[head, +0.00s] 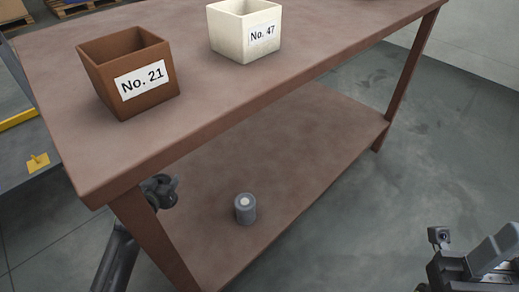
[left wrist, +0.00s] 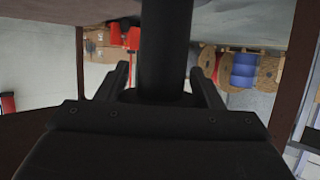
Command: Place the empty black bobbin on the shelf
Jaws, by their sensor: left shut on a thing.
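In the left wrist view, the black bobbin (left wrist: 166,45) stands out as a dark cylinder between the two fingers of my left gripper (left wrist: 163,88), which is shut on it. Its far end is cut off by the frame's top edge. In the head view my left gripper (head: 165,189) is in the gap between the brown tabletop and the shelf (head: 290,165), by the near leg, partly hidden; I cannot make out the bobbin there. My right gripper (head: 480,265) is at the lower right, cut off, its jaws unclear.
A small grey cylinder (head: 245,209) stands on the shelf to the right of my left gripper. The shelf beyond it is bare. A brown bin (head: 112,58) and a cream bin (head: 228,38) stand on the tabletop (head: 190,90). The table leg (head: 150,240) is close to my left arm.

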